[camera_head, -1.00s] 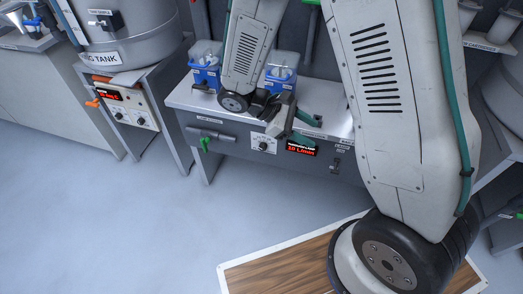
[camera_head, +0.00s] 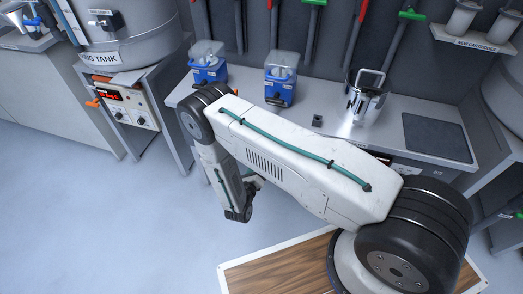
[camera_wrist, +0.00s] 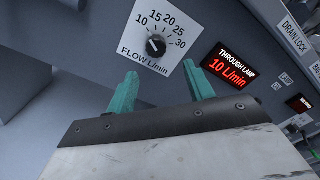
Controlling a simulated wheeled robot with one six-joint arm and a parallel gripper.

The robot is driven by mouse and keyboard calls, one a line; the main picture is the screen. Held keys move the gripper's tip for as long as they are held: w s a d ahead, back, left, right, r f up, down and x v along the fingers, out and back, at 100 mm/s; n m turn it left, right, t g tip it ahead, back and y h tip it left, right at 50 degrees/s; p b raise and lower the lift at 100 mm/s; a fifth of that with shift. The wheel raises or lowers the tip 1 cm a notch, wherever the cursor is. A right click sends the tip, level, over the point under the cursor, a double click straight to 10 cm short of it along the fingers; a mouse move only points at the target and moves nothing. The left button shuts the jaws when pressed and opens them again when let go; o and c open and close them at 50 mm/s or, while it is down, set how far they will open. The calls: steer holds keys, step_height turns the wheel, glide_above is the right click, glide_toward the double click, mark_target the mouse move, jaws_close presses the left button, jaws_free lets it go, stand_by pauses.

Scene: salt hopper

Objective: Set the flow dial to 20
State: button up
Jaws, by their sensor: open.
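The flow dial (camera_wrist: 156,46) is a black knob on a white plate marked 10, 15, 20, 25, 30 and "FLOW L/min" in the wrist view. I cannot clearly tell where its pointer stands. The red display (camera_wrist: 229,68) beside it, labelled "THROUGH LAMP", reads 10 L/min. My gripper (camera_wrist: 162,74) is open, its two green fingers pointing towards the plate, one on each side below the dial. They appear apart from the knob, with nothing between them. In the head view, my arm hides the dial.
A "DRAIN LOCK" label (camera_wrist: 294,36) is right of the display. On the bench stand two blue-based containers (camera_head: 280,90) (camera_head: 208,70), a metal jug (camera_head: 366,104) and a dark mat (camera_head: 437,137). A tank stand with a control panel (camera_head: 123,107) is at left. Floor before the bench is clear.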

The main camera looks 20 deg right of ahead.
steer(key=a+x, duration=0.1)
steer(key=x, duration=0.7)
steer(key=shift+w+r+n+t, duration=0.2)
steer(key=shift+w+n+t, duration=0.1)
steer(key=c, duration=1)
